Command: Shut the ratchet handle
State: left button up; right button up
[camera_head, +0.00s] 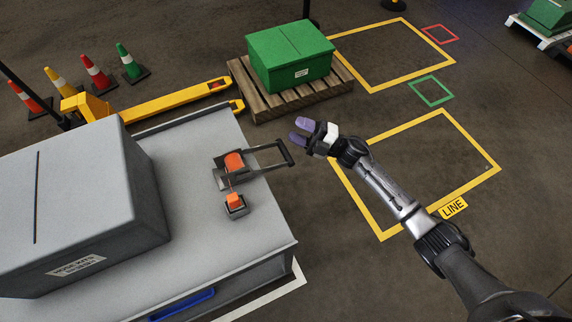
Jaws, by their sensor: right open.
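The ratchet handle (286,153) is a dark U-shaped frame on a grey bench (205,215). It sticks out to the right from its dark base, past the bench's right edge. An orange block (234,162) sits in the base. A smaller dark fixture with an orange block (235,200) stands just in front of it. My right gripper (301,131) has purple fingertips, which are apart and empty. In the picture it is just above and right of the handle's end, not visibly touching it. My left gripper is out of view.
A large grey box (80,205) covers the bench's left side. Behind the bench are a yellow pallet jack (160,103), several cones and a green crate (290,55) on a wooden pallet (262,104). Floor with yellow marked squares lies open to the right.

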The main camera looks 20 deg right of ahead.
aim_at(286, 152)
jog(key=s+d+f+n+g+y+b, duration=0.1)
jog(key=d+f+n+g+b, duration=0.25)
jog(key=n+g, duration=0.3)
jog(key=s+d+f+n+g+b, duration=0.1)
jog(key=d+f+n+g+b, duration=0.15)
jog(key=d+n+g, duration=0.35)
jog(key=shift+m+g, duration=0.55)
jog(key=shift+m, duration=0.1)
jog(key=a+b, duration=0.1)
jog(key=a, duration=0.8)
jog(key=a+r+b, duration=0.1)
jog(key=a, duration=0.4)
jog(key=shift+s+a+b, duration=0.25)
jog(key=shift+a+b, duration=0.05)
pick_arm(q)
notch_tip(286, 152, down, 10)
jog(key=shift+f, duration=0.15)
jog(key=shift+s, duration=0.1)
pick_arm(e)
jog(key=c, duration=0.4)
grip_shut()
